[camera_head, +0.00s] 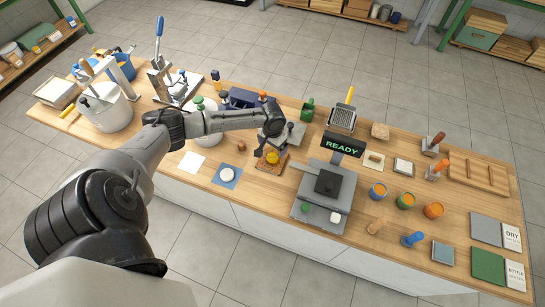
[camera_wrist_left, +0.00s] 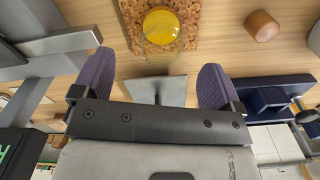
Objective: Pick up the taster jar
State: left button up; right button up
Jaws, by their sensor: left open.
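The taster jar, a small glass jar with yellow honey (camera_head: 272,157), stands on a square cork mat (camera_head: 262,165) near the middle of the wooden bench. In the left wrist view the jar (camera_wrist_left: 161,27) sits at the top centre on the speckled cork mat (camera_wrist_left: 205,12). My left gripper (camera_head: 271,143) is just beside the jar on its far side. In the left wrist view its purple-grey fingers (camera_wrist_left: 157,72) are wide apart, with the jar just beyond the gap between them. The gripper is empty. My right gripper is not in view.
A scale with a READY display (camera_head: 343,144) stands right of the mat. A small wooden cylinder (camera_head: 241,146) and a blue mat with a white disc (camera_head: 227,175) lie to the left. A navy box (camera_head: 243,98) and a white bucket (camera_head: 205,123) stand behind. Several coloured pots stand further right.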

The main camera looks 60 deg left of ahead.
pick_arm(q)
jog(key=shift+a+f+b, duration=0.1)
jog(key=shift+f+b, duration=0.25)
jog(key=shift+f, duration=3.3)
jog(key=c, duration=1.1)
